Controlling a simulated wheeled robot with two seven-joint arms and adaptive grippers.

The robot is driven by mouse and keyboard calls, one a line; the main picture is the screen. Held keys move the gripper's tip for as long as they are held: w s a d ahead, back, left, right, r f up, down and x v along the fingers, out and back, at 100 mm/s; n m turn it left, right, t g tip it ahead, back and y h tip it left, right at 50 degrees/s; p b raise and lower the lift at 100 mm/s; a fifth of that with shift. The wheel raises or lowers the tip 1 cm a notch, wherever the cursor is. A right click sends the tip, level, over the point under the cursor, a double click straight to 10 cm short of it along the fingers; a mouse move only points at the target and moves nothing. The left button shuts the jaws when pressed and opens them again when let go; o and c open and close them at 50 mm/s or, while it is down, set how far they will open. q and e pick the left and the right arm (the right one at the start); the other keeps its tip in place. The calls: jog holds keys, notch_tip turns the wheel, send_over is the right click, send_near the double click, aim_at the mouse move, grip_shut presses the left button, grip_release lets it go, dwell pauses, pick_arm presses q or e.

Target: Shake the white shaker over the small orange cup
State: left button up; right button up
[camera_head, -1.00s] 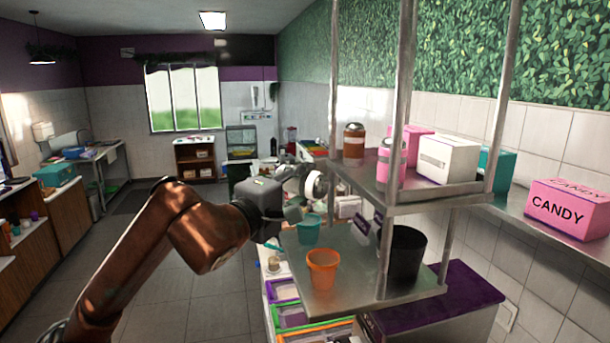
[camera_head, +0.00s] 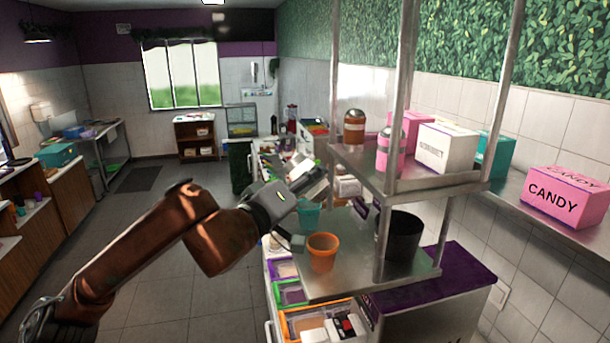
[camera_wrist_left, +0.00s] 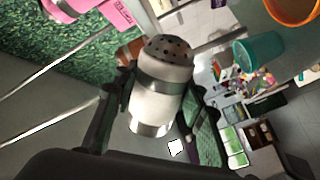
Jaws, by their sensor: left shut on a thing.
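My left gripper (camera_head: 312,182) is shut on the white shaker (camera_wrist_left: 162,92). In the left wrist view the shaker sits between the fingers, white with metal bands and a dark perforated top. In the head view the shaker is small and partly hidden by the gripper, and its exact tilt is hard to tell. The small orange cup (camera_head: 322,254) stands upright on the lower metal shelf, below and close to the gripper. Part of the orange cup also shows at the top right of the left wrist view (camera_wrist_left: 292,10). My right gripper is out of view.
A teal cup (camera_head: 308,218) stands behind the orange cup. A black container (camera_head: 404,238) is on its right. Metal posts (camera_head: 388,240) and the upper shelf (camera_head: 410,187) with pink and brown shakers and boxes crowd the right side. Topping bins (camera_head: 290,292) lie below.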

aim_at(309, 198)
pick_arm(q)
jog(key=m, duration=0.1)
jog(key=d+f+m, duration=0.1)
jog(key=m, duration=0.1)
jog(key=f+m+b, duration=0.1)
jog(key=shift+s+d+f, duration=0.15)
jog(key=shift+s+f, duration=0.1)
jog(key=shift+s, duration=0.1)
jog(key=shift+r+m, duration=0.1)
jog(key=shift+m, duration=0.3)
jog(key=shift+r+p, duration=2.05)
jog(key=shift+r, duration=1.35)
notch_tip(309, 198, down, 7)
jog(key=b, duration=0.7)
jog(key=shift+f, duration=0.1)
jog(key=shift+s+r+p, duration=0.15)
jog(key=shift+r+p, duration=2.2)
jog(key=shift+r, duration=1.4)
jog(key=shift+f, duration=0.15)
